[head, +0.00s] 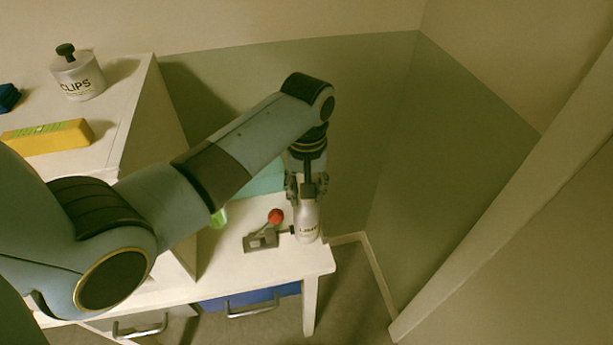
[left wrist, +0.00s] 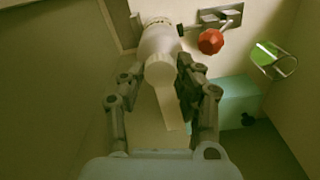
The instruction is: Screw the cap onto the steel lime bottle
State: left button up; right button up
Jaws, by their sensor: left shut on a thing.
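The steel lime bottle (head: 306,224) stands upright near the right end of the white table, its label partly readable. A toggle clamp (head: 262,241) with a red knob (head: 276,216) stands left of it, its dark pad at the bottle's side. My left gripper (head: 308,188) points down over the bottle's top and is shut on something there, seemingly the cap. In the left wrist view a pale round end, seemingly the cap (left wrist: 161,72), lies between the fingers in line with the bottle (left wrist: 158,42). Whether cap and bottle neck touch is unclear. My right gripper is not in view.
A teal box (head: 262,180) stands behind the clamp, and a green glass (head: 219,217) lies to its left. A raised white cabinet holds a CLIPS jar (head: 77,77) and a yellow box (head: 50,137). Bare walls stand behind and right of the table.

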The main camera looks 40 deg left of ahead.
pick_arm(q)
jog(key=shift+c, duration=0.2)
jog(key=m, duration=0.6)
jog(key=shift+m, duration=0.4)
jog(key=m, duration=0.5)
jog(key=o, duration=0.7)
jog(key=shift+m, duration=0.8)
jog(key=o, duration=0.4)
jog(key=shift+o, duration=0.2)
jog(key=shift+r, duration=3.5)
